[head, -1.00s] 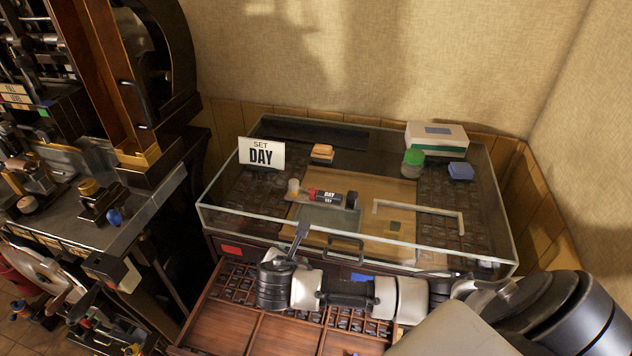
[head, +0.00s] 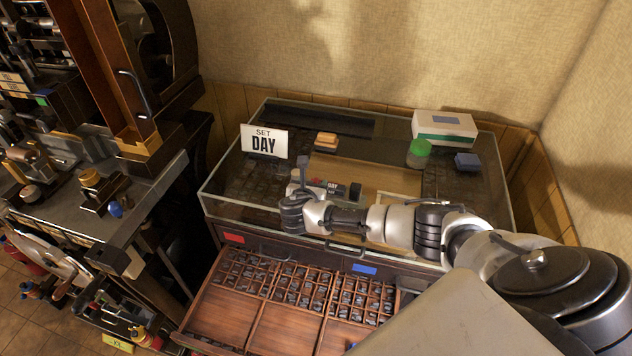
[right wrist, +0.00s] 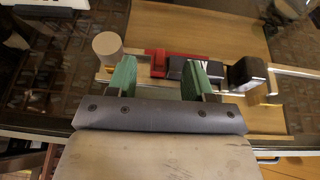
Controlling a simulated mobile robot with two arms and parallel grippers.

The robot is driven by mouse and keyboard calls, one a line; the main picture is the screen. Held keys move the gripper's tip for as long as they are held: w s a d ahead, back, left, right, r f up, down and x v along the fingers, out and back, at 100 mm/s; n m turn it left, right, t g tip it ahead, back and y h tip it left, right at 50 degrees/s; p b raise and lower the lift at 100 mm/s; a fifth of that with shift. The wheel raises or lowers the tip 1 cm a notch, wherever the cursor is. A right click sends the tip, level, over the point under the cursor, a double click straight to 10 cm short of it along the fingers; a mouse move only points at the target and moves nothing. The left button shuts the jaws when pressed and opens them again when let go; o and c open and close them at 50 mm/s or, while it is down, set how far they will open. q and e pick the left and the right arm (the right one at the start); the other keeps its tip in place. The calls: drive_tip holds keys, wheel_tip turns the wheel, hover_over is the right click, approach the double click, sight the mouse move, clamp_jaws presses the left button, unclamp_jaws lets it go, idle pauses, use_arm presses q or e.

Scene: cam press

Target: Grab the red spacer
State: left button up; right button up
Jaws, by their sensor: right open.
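The red spacer (right wrist: 158,63) shows in the right wrist view, upright in a row with dark type blocks (right wrist: 175,67) on a light holder. A red strip runs behind it. My right gripper (right wrist: 160,75) is open, its green fingers apart. The left finger is left of the red spacer and the right finger is by the dark blocks. I cannot tell whether either finger touches them. In the head view my right gripper (head: 301,175) is over the left part of the row and mostly hides the red there. My left gripper is not in view.
A beige cylinder (right wrist: 107,43) stands left of the row and a black block (right wrist: 247,75) at its right. The glass case (head: 222,204) has a rim around it. A "SET DAY" card (head: 264,142), green-capped jar (head: 419,153) and open type drawer (head: 232,312) are nearby.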

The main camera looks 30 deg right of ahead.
drive_tip(key=shift+x, duration=0.8)
drive_tip(key=shift+f, duration=0.1)
drive_tip(key=shift+w+d+f, duration=0.1)
drive_tip(key=shift+d+f, duration=0.05)
drive_tip(key=shift+d, duration=0.05)
drive_tip(key=c, duration=0.8)
clamp_jaws()
drive_tip(key=shift+r, duration=0.2)
